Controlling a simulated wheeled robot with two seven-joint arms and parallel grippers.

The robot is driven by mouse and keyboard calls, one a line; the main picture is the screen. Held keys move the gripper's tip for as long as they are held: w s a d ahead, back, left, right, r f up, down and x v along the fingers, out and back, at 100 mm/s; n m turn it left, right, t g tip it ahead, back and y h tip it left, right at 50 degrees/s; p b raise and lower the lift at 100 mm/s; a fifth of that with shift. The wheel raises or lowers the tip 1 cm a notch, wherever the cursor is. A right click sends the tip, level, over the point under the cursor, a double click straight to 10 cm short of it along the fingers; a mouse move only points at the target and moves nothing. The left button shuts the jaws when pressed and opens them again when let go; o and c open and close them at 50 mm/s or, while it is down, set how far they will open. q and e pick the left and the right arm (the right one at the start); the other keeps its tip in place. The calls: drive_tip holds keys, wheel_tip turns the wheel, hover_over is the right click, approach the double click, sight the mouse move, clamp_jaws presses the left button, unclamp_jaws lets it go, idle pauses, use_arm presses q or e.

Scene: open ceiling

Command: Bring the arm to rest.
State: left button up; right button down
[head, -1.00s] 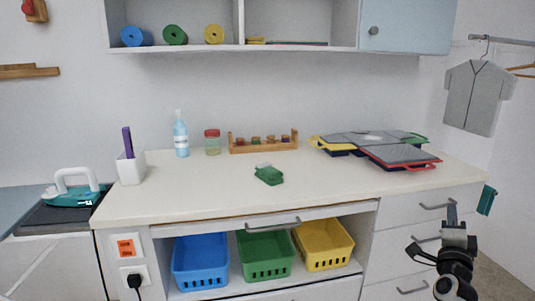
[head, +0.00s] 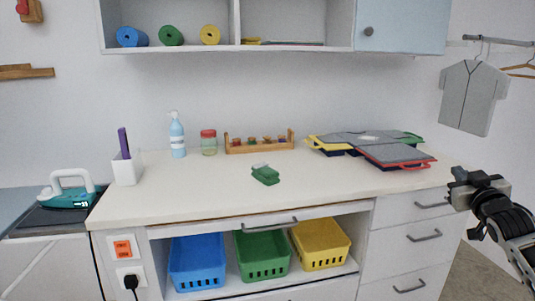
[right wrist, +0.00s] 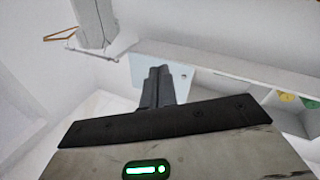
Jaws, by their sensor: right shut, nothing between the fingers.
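My right arm comes in from the right edge in the head view. Its gripper (head: 459,188) is to the right of the counter's right end, in front of the drawers' right side. In the right wrist view the two dark fingers (right wrist: 158,86) are together with nothing between them. They point up toward the wall and the cabinet. My left gripper does not show in either view.
Drawers (head: 410,240) stand below. A grey shirt (head: 469,97) hangs at the right.

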drive_tip(key=s+a+f+n+g+y, duration=0.25)
drive_tip(key=s+a+f, duration=0.35)
drive_tip(key=a+f, duration=0.5)
drive_tip(key=s+a+f+n+g+y, duration=0.1)
drive_tip(key=s+a+f+g, duration=0.4)
drive_tip(key=f, duration=1)
drive_tip(key=s+a+f+m+y, duration=0.1)
drive_tip(key=s+a+f, duration=0.1)
drive_tip(key=s+a, duration=0.7)
drive_tip(key=s+a+f+m+y, duration=0.1)
drive_tip(key=s+a+f+y, duration=0.1)
drive_tip(key=s+a, duration=0.7)
drive_tip(key=s+f, duration=0.1)
drive_tip(key=s, duration=0.4)
drive_tip(key=shift+s+f, duration=0.3)
drive_tip(key=shift+g+y, duration=0.25)
